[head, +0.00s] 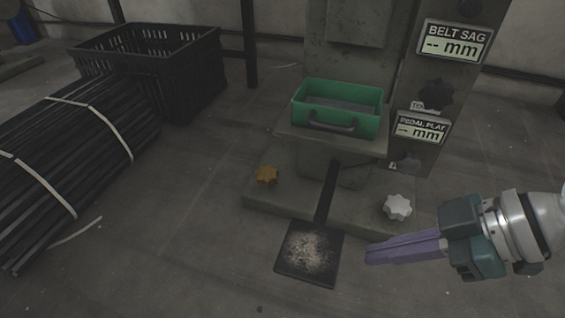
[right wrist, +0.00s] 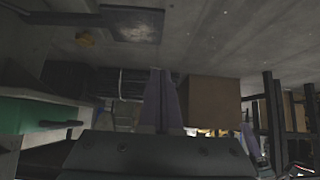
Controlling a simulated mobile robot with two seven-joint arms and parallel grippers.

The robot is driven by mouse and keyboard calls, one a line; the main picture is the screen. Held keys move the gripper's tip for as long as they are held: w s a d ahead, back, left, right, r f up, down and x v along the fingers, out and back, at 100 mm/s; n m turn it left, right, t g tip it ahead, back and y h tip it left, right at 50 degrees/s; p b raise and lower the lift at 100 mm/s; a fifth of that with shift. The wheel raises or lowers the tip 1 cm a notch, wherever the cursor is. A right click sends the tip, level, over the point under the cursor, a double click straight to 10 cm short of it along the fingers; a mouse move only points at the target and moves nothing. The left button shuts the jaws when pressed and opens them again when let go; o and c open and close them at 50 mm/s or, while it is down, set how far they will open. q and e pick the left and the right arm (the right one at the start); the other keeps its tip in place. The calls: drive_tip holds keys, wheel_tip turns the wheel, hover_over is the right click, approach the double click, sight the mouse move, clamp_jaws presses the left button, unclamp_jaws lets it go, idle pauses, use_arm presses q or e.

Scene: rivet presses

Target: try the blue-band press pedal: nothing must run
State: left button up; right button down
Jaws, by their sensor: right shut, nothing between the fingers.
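The press pedal (head: 309,254) is a dark square plate with a worn, pale middle, on a dark arm that runs back under the press (head: 345,30). The pedal also shows upside down at the top of the right wrist view (right wrist: 132,22). No blue band shows in these frames. My right gripper (head: 370,254) is shut and empty, its purple fingers pointing left. In the head view its tips are just right of the pedal, with a gap; I cannot tell their height above the floor. It also shows in the right wrist view (right wrist: 161,98). My left gripper is not in view.
A green bin (head: 308,112) sits on the press ledge. An orange knob (head: 266,174) and a white knob (head: 397,207) flank the pedal arm. "BELT SAG" (head: 454,47) and "PEDAL PLAY" (head: 421,130) displays read "-- mm". Bundled black rods (head: 70,150) and a black crate (head: 190,75) stand left.

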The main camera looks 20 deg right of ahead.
drive_tip(key=shift+s+f, duration=0.1)
idle(0.3)
drive_tip(key=b, duration=0.7)
hover_over(303, 278)
drive_tip(key=s+d, duration=0.1)
drive_tip(key=d, duration=0.1)
drive_tip(key=f, duration=0.7)
drive_tip(key=shift+s+d+f, duration=0.15)
drive_tip(key=shift+s+f, duration=0.05)
drive_tip(key=shift+f, duration=0.2)
wheel_tip(303, 278, down, 2)
drive_tip(key=shift+f+b, duration=0.2)
drive_tip(key=shift+b, duration=0.55)
drive_tip(key=shift+s+d+f+b, duration=0.15)
drive_tip(key=shift+d+f+b, duration=0.05)
drive_tip(key=shift+f+b, duration=0.25)
drive_tip(key=shift+a, duration=0.1)
